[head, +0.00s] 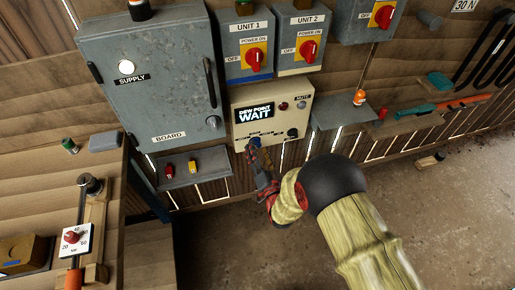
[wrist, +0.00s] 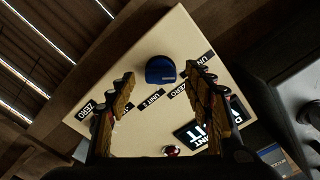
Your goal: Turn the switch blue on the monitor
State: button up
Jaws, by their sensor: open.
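The monitor (head: 240,106) is a beige wall box with a black display reading "DEW POINT WAIT". Its beige face fills much of the wrist view (wrist: 140,45). A blue switch (wrist: 160,69) sits on this face, with black labels around it, some reading "UNIT" and "ZERO". In the head view the blue switch (head: 255,142) is at the monitor's lower left, partly behind my gripper (head: 258,153). In the wrist view my gripper (wrist: 160,78) is open, its fingers on either side of the blue switch. Whether they touch it I cannot tell.
A grey supply board (head: 160,85) stands left of the monitor. Units with red rotary switches (head: 254,57) are above it. A small shelf (head: 190,168) is below left, another shelf (head: 340,115) to the right. The monitor also has a black knob (head: 292,133) and a red lamp (head: 283,106).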

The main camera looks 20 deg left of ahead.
jog(key=v, duration=1)
jog(key=shift+s, duration=0.2)
